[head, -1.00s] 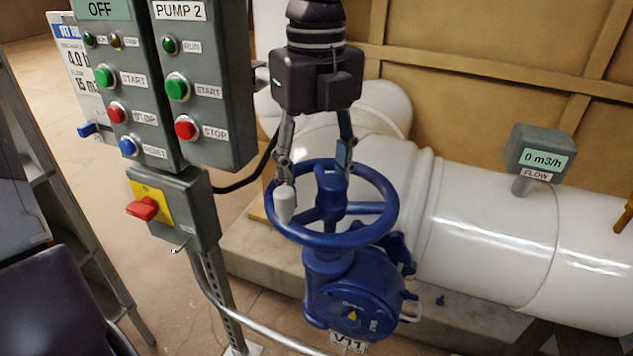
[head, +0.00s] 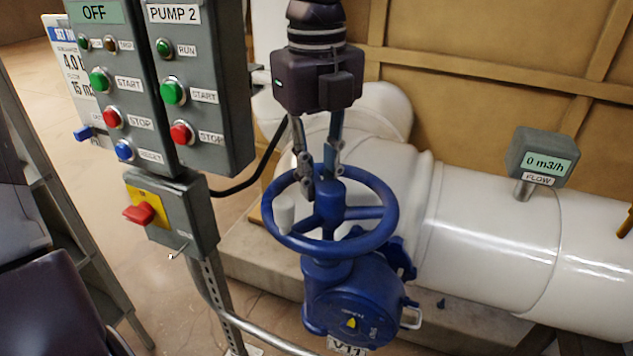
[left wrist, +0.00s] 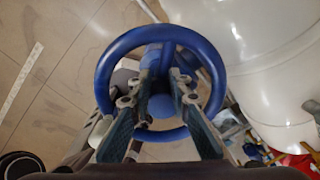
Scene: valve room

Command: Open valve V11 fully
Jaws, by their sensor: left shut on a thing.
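The blue valve V11 (head: 350,300) stands before the white pipe, its V11 tag (head: 347,345) partly cut off by the lower edge. Its blue handwheel (head: 391,217) lies nearly level on top, with a white knob (head: 284,213) at the left of the rim. The handwheel (left wrist: 216,75) fills the middle of the left wrist view. My left gripper (head: 317,190) reaches down from above into the wheel. Its fingers, also in the left wrist view (left wrist: 160,75), are shut on a handwheel spoke beside the hub. The exact contact is partly hidden. My right gripper is not in view.
Grey pump control boxes (head: 207,120) and a switch box with a red handle (head: 138,214) stand close at the left. The white pipe (head: 490,235) runs behind the valve. A flow meter (head: 541,157) on it reads 0 m3/h.

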